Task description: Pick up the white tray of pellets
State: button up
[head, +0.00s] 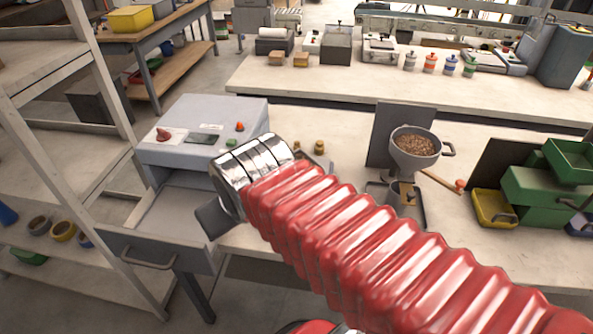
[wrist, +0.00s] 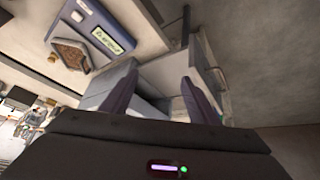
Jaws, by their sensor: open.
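In the wrist view, a small tray with a pale rim and brown contents that look like pellets (wrist: 70,56) sits at the upper left, beside a display on a blue-grey device (wrist: 92,28). I cannot make out the tray in the head view, where my arm covers part of the bench. My gripper (wrist: 160,78) is open, its two dark fingers apart with nothing between them. The tray lies left of the fingers, apart from them. In the head view, my gripper (head: 213,217) is above the grey machine's open drawer, partly hidden by the chrome wrist.
A grey machine (head: 185,148) with an open drawer (head: 155,250) stands at the left end of the bench. A hopper of brown pellets (head: 414,150), green bins (head: 545,185) and a yellow bin (head: 492,208) are to the right. Shelves (head: 60,170) stand at the left.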

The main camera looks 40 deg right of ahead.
jog(key=o, duration=0.7)
jog(key=w+d+h, duration=0.1)
jog(key=w+d, duration=0.1)
jog(key=d, duration=0.3)
jog(key=w+d+m+t+h, duration=0.1)
jog(key=w+d, duration=0.1)
jog(key=d, duration=0.3)
jog(key=w+d+h, duration=0.2)
jog(key=d, duration=0.3)
jog(key=shift+d+f+m+t, duration=0.1)
jog(key=shift+d+m+t, duration=0.1)
jog(key=shift+m+t, duration=0.15)
jog(key=o, duration=0.4)
jog(key=w+d+f+t+h, duration=0.1)
jog(key=d, duration=0.8)
jog(key=shift+w+f, duration=0.15)
jog(key=shift+f, duration=0.05)
jog(key=s+d+f+n+t+y, duration=0.1)
jog(key=s+d+f+t+y, duration=0.3)
jog(key=s+f, duration=0.3)
jog(key=shift+s+d+f+y, duration=0.15)
jog(key=shift+s+f+y, duration=0.15)
jog(key=shift+f, duration=0.4)
jog(key=shift+w+t, duration=0.15)
jog(key=shift+t, duration=0.1)
jog(key=shift+x, duration=4.2)
jog(key=shift+w+f, duration=0.1)
jog(key=shift+f, duration=0.05)
jog(key=shift+x, duration=2.45)
